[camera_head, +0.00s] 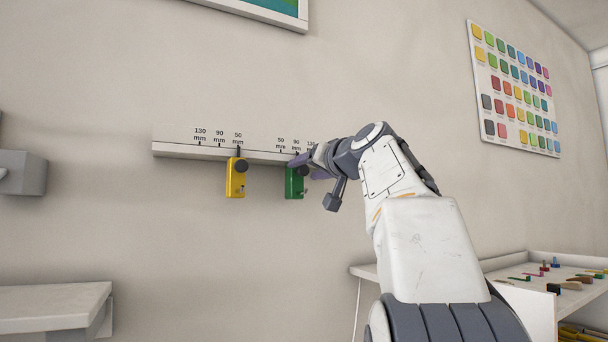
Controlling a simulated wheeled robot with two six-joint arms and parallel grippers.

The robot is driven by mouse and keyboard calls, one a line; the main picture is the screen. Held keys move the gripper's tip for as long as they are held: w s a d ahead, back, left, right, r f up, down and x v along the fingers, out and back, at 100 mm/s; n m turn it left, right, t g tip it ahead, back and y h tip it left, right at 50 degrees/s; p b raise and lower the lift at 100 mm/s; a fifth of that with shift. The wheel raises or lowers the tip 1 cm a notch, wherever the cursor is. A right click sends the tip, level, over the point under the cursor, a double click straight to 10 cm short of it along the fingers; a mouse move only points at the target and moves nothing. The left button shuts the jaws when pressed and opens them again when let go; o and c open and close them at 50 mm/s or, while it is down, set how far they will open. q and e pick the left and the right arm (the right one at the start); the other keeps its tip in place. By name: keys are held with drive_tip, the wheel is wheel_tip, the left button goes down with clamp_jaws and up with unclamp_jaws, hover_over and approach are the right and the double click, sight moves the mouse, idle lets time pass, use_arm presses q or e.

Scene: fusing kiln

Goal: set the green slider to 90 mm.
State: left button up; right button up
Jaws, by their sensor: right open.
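The green slider (293,184) hangs from the white wall rail (180,151), on the right-hand scale marked 50, 90 and 130 mm. It sits around the 90 mm label; its exact pointer position is hidden by my gripper. My right gripper (303,163) is at the top of the green slider, its jaws open, with the arm coming in from the right. I cannot tell whether it touches the slider. The yellow slider (236,180) hangs at the 50 mm mark of the left-hand scale. My left gripper is not in view.
A grey box (22,172) is on the wall at the left, above a white shelf (55,305). A white table (540,292) with small colored items stands at the lower right. A color sample board (514,88) hangs on the right wall. The wall below the rail is clear.

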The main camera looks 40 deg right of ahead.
drive_tip(key=s+a+b, duration=0.1)
drive_tip(key=s+b, duration=0.2)
drive_tip(key=s, duration=0.5)
drive_tip(key=shift+s+a, duration=0.25)
drive_tip(key=shift+s, duration=0.05)
